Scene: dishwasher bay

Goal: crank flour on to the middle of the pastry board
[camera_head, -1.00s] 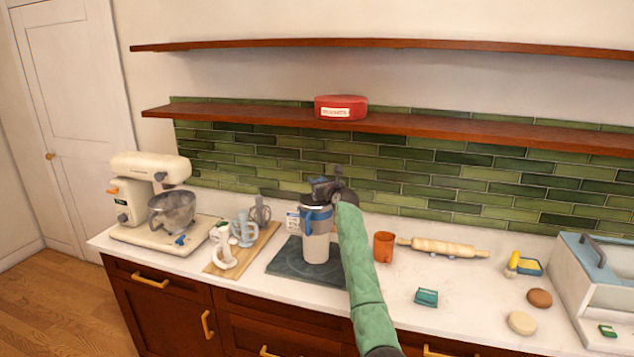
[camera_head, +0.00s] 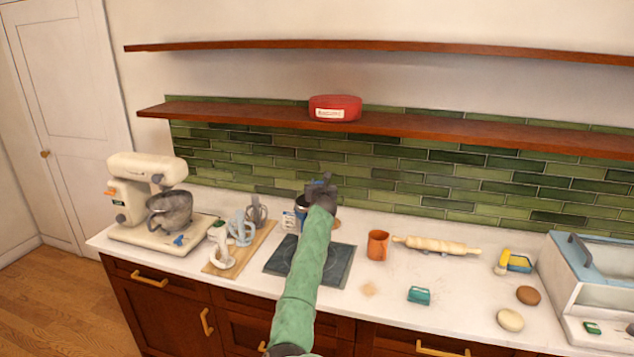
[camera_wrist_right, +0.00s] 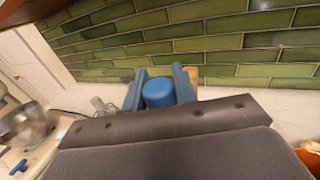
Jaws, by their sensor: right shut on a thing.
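The flour canister, silver with blue parts in the earlier head view, is now mostly hidden behind my right gripper (camera_head: 322,190); a dark blue side (camera_head: 301,208) shows. In the wrist view a blue round part (camera_wrist_right: 158,93) sits between the two blue-grey fingers, which are shut on it. Its crank cannot be made out. I take the dark square board (camera_head: 341,262) on the counter as the pastry board. My right forearm crosses over its middle, hiding part of it. The gripper is beyond the board's back edge. My left gripper is not in view.
An orange mug (camera_head: 377,246), rolling pin (camera_head: 437,245) and teal box (camera_head: 419,295) are to the right. A shelf (camera_head: 240,119) runs above.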

